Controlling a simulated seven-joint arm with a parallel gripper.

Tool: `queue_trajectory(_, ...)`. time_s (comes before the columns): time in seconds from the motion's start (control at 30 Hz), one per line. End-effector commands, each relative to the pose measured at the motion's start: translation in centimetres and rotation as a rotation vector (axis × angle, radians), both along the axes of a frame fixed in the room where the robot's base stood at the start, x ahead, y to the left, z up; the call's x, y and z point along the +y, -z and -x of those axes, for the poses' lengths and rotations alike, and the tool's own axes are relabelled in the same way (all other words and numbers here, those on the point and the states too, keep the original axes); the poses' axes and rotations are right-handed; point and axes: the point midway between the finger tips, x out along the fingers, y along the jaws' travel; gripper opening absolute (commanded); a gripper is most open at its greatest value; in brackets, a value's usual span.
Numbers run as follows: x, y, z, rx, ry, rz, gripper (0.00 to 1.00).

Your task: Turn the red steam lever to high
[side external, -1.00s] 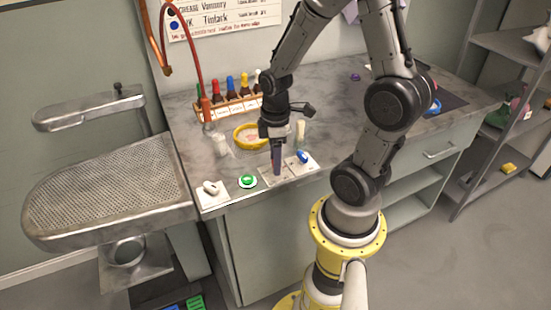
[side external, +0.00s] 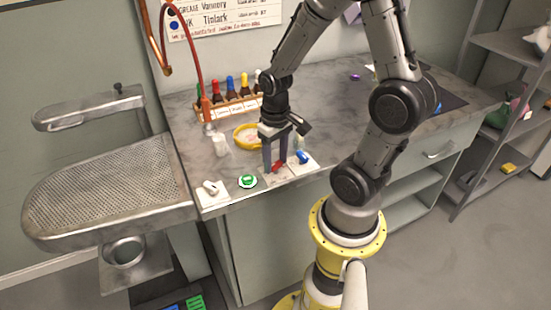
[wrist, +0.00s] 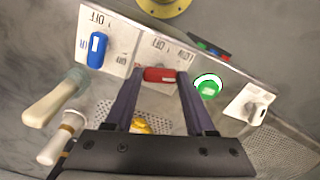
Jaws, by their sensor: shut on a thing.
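The red steam lever (wrist: 159,75) lies between my gripper's two fingers in the wrist view, one finger at each end of it. It sits on a white plate (wrist: 158,45) with an OFF mark and a partly readable mark to its right; any HIGH mark cannot be made out. In the side view the red lever (side external: 278,167) shows between the fingertips, near the counter's front edge. My gripper (side external: 274,169) points down and is shut on the lever; its fingers also show in the wrist view (wrist: 160,77).
A blue lever (side external: 302,157) stands close beside the red one. A green button (side external: 248,181) and a white switch (side external: 210,188) sit on the other side. A yellow bowl (side external: 247,134) and a bottle rack (side external: 229,109) stand behind.

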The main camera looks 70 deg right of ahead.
Motion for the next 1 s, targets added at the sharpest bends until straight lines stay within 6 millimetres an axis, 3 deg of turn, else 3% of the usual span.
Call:
queue_trajectory(0.43, -0.04, -0.13, -0.05, -0.002, 0.274, 0.001, 0.00)
queue_trajectory(1.0, -0.03, -0.14, -0.06, -0.002, 0.337, 0.000, 0.00)
